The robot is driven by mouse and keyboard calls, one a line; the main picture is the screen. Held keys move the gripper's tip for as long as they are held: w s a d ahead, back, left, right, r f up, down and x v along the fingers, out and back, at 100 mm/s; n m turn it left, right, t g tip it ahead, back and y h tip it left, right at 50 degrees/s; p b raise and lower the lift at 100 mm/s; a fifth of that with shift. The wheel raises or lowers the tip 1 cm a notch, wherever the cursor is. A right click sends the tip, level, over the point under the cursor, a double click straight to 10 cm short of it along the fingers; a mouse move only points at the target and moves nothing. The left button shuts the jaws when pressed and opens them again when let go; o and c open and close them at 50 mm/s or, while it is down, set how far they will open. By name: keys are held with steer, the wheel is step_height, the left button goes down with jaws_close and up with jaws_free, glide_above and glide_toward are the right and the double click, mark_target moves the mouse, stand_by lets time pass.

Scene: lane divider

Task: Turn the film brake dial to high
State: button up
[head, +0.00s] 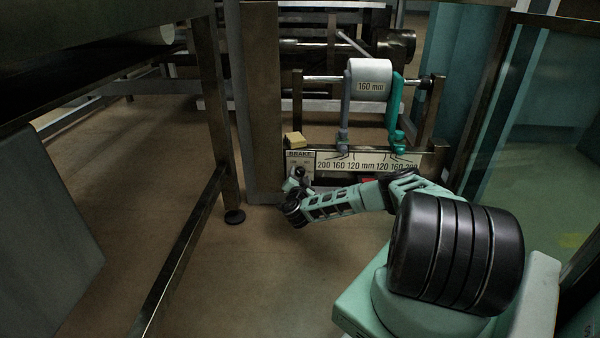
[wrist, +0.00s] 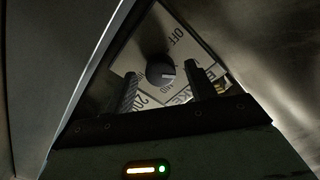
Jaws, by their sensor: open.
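The film brake dial (wrist: 160,70) is a round black knob with a short white mark on a pale label plate. In the wrist view the mark points to the right; I cannot tell exactly which setting it meets. "OFF" is readable on the plate, with another partly hidden label close to the knob. My gripper (wrist: 162,74) is open, with one finger on each side of the knob. I cannot tell whether the fingers touch it. In the head view the brake plate (head: 299,156) is marked "BRAKE", and my gripper (head: 297,184) is in front of its lower part.
A roll marked 160 mm (head: 370,80) sits between a grey arm and a green arm (head: 395,105) above the scale strip (head: 350,162). A yellow block (head: 295,139) rests above the brake plate. A dark table frame (head: 215,100) stands left; a glass panel (head: 530,130) stands right.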

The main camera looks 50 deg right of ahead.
steer(key=shift+w+d, duration=0.15)
steer(key=c, duration=1)
steer(key=shift+r+p, duration=0.2)
steer(key=shift+p, duration=0.2)
